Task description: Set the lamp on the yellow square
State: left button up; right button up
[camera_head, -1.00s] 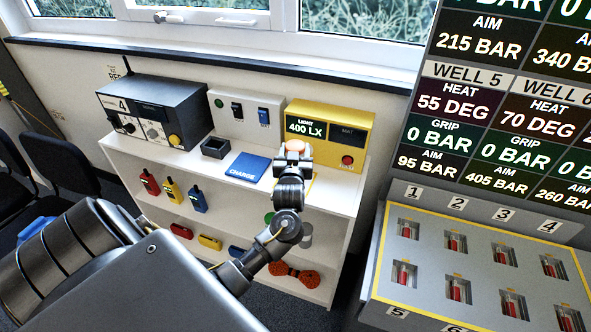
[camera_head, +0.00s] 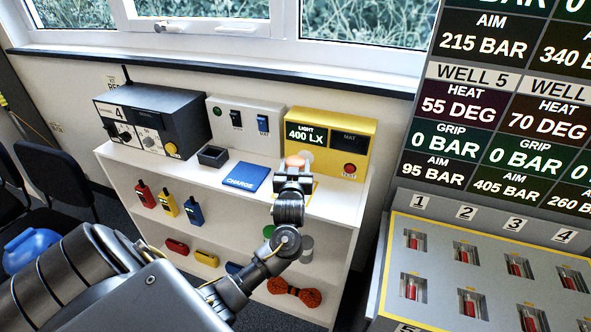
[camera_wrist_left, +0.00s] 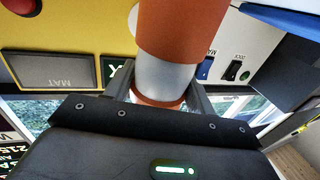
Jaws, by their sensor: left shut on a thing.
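The lamp (camera_head: 295,162) is orange with a pale band. My left gripper (camera_head: 293,180) is shut on it above the top of the white shelf unit, in front of the yellow LIGHT box. In the left wrist view the lamp (camera_wrist_left: 168,75) shows as an orange and white cylinder between the fingers (camera_wrist_left: 165,100). The yellow square (camera_head: 314,187) shows only in part on the shelf top, mostly hidden behind my gripper. I cannot tell whether the lamp touches the shelf. My right gripper is not in view.
The LIGHT box (camera_head: 330,145) reads 400 LX and stands close behind the lamp. A blue CHARGE pad (camera_head: 246,177) and a small black tray (camera_head: 212,156) lie to the left. A switch panel (camera_head: 248,128) stands behind them. A large display and red-pin panel (camera_head: 480,270) stands right.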

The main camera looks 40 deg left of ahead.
pick_arm(q)
jog(key=shift+f, duration=0.15)
jog(key=o, duration=1.2)
jog(key=v, duration=0.6)
jog(key=b+v, duration=0.1)
jog(key=v, duration=0.5)
jog(key=shift+r, duration=0.25)
